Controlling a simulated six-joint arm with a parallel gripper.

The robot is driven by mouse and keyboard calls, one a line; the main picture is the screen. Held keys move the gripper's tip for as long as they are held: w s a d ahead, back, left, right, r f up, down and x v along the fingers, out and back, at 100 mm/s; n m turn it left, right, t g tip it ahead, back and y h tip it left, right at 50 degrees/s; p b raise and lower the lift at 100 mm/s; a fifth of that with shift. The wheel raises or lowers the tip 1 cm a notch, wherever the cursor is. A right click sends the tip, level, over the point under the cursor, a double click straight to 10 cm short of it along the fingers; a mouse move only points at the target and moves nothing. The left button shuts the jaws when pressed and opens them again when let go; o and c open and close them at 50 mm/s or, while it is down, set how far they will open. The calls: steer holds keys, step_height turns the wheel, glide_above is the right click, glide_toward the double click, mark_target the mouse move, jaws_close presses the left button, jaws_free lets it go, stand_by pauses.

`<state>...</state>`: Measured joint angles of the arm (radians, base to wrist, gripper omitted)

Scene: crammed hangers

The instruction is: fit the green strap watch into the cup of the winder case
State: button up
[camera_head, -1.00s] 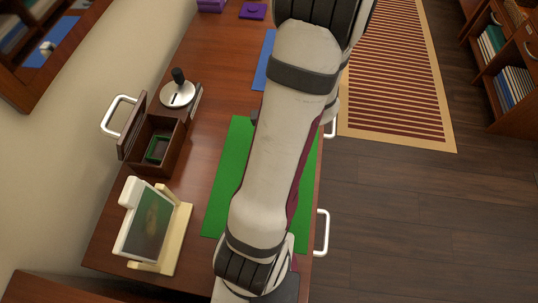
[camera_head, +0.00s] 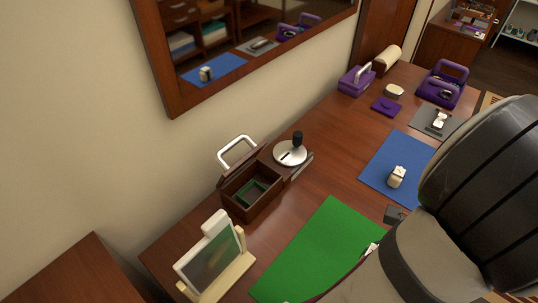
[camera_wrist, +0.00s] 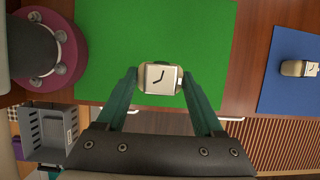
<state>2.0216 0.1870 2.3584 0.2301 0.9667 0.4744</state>
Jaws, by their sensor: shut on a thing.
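In the wrist view my gripper (camera_wrist: 160,80) has its two teal fingers closed on the sides of a watch (camera_wrist: 160,77). The watch has a square white face with dark hands and pale tan ends; I cannot make out a green strap. It is over the green mat (camera_wrist: 110,50); I cannot tell whether it touches it. In the head view only a pale bit of it (camera_head: 371,248) shows beside my arm, and the fingers are hidden. The brown winder case (camera_head: 268,208) stands open at the wall side, with a green-rimmed cup (camera_head: 250,193) inside.
A silver disc with a black knob (camera_head: 290,152) is just behind the case, and a cream-framed stand (camera_head: 215,262) is in front. Another watch (camera_head: 397,176) sits on the blue mat (camera_head: 375,178). Purple cases (camera_head: 443,88) are farther back. A mirror (camera_head: 250,45) hangs on the wall.

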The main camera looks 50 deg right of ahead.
steer(key=w+d+f, duration=0.1)
steer(key=w+f, duration=0.1)
steer(key=w, duration=3.3)
step_height(320, 180, down, 7)
steer(key=shift+d+f, duration=0.1)
steer(key=shift+f, duration=0.1)
steer(key=shift+f, duration=0.1)
steer(key=o, duration=1.5)
steer(key=shift+o, duration=0.2)
